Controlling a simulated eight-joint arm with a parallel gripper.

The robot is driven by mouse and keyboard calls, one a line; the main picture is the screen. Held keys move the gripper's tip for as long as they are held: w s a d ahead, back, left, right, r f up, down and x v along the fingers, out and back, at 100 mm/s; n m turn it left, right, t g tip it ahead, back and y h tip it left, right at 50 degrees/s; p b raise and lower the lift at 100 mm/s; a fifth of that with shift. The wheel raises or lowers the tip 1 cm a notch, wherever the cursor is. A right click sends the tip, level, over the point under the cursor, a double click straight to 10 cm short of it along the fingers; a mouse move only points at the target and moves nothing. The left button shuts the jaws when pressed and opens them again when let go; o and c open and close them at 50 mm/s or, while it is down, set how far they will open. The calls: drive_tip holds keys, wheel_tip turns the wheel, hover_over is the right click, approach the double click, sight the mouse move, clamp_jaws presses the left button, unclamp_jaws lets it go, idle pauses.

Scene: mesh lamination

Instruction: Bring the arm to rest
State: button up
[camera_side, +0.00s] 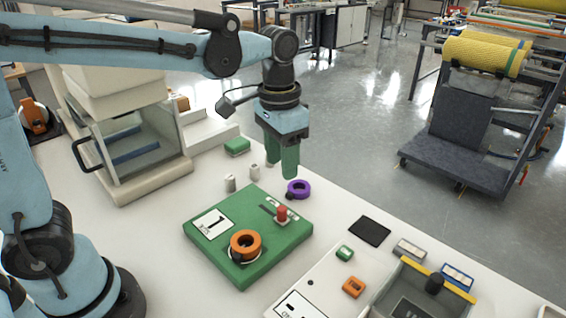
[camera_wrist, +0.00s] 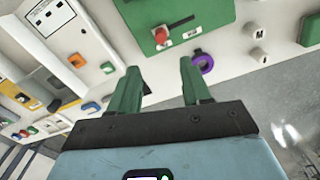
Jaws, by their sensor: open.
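My gripper (camera_side: 283,165) has two green fingers and hangs above the white table, behind the green board. In the wrist view the fingers (camera_wrist: 160,88) stand apart with nothing between them. In the side view the gripper is above and slightly left of a purple ring (camera_side: 298,189). The ring also shows in the wrist view (camera_wrist: 205,62), partly beside the right finger. My arm reaches in from the left and bends down at the wrist.
The green board (camera_side: 215,255) carries an orange ring (camera_side: 246,245) and a red knob (camera_side: 283,213). Small white weights (camera_side: 230,183) and a green block (camera_side: 237,146) stand behind it. A glass-fronted balance (camera_side: 140,140) is at left. A panel with a yellow-edged box (camera_side: 440,275) lies front right.

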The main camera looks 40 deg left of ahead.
drive_tip(key=s+a+f+n+t, duration=0.2)
drive_tip(key=s+a+t, duration=0.4)
drive_tip(key=s+a, duration=0.1)
drive_tip(key=shift+s+a+f+n+t, duration=0.3)
drive_tip(key=shift+n+t, duration=0.1)
